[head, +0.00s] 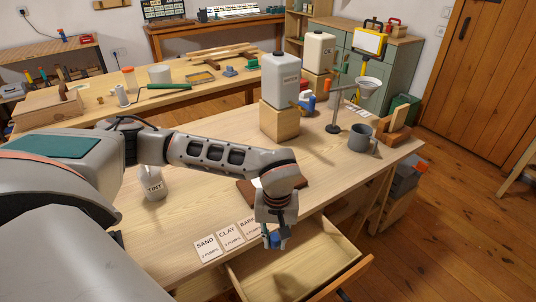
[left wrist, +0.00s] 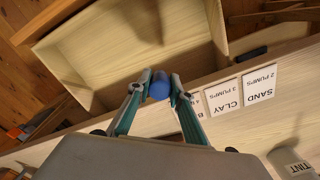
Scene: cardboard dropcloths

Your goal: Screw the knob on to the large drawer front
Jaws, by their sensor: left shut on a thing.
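My left gripper (head: 274,238) is shut on a small blue rounded piece, which looks like the knob. The blue knob (left wrist: 160,86) shows between the fingertips in the left wrist view. The gripper is above the table's front edge, beside an open drawer (head: 290,262). The drawer is pulled out and its inside looks empty; it also shows in the left wrist view (left wrist: 130,50). The drawer front (head: 345,280) is seen from above as a wooden edge, apart from the knob. A small dark piece sits at its lower end. Its outer face is mostly hidden. My right gripper is out of view.
Cards (head: 207,248) for sand, clay and more lie at the table's front edge. A tint bottle (head: 154,184) stands at the left.

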